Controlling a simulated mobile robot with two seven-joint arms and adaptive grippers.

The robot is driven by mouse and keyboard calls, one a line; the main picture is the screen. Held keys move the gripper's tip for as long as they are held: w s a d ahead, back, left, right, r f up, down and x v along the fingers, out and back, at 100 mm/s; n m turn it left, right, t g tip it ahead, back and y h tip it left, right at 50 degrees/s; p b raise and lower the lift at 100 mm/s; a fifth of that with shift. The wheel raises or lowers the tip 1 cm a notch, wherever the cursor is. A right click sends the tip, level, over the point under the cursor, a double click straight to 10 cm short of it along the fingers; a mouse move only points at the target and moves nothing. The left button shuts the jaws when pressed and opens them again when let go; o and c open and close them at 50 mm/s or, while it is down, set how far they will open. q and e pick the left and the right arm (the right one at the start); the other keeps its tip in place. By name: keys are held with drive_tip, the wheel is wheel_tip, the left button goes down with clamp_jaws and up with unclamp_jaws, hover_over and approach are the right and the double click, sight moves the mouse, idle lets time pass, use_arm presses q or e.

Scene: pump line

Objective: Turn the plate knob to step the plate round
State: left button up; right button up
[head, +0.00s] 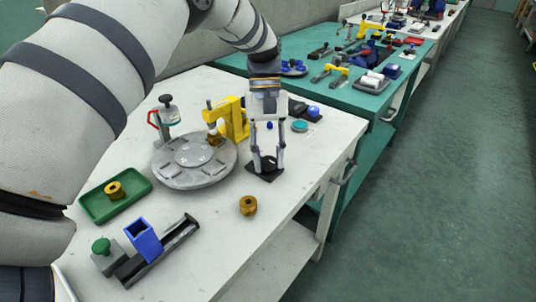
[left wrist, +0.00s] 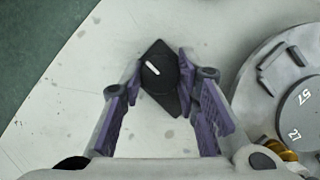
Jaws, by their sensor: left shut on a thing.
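The plate knob (left wrist: 160,72) is black with a white pointer line and stands on a black diamond-shaped base (head: 264,175). The plate's edge (left wrist: 250,90) and the numbers 57 and 27 show in the left wrist view. My right gripper is in neither view.
A yellow bracket (head: 238,112) stands behind the plate, and a red-handled device (head: 166,112) stands at its back left. A green tray (head: 140,182) holds a brass part. Another brass part (head: 248,206) and a blue chute (head: 145,240) are in front. The table's right edge is near.

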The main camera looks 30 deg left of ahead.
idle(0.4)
use_arm(q)
drive_tip(key=o, duration=1.2)
drive_tip(key=shift+c, duration=0.2)
drive_tip(key=v, duration=1.2)
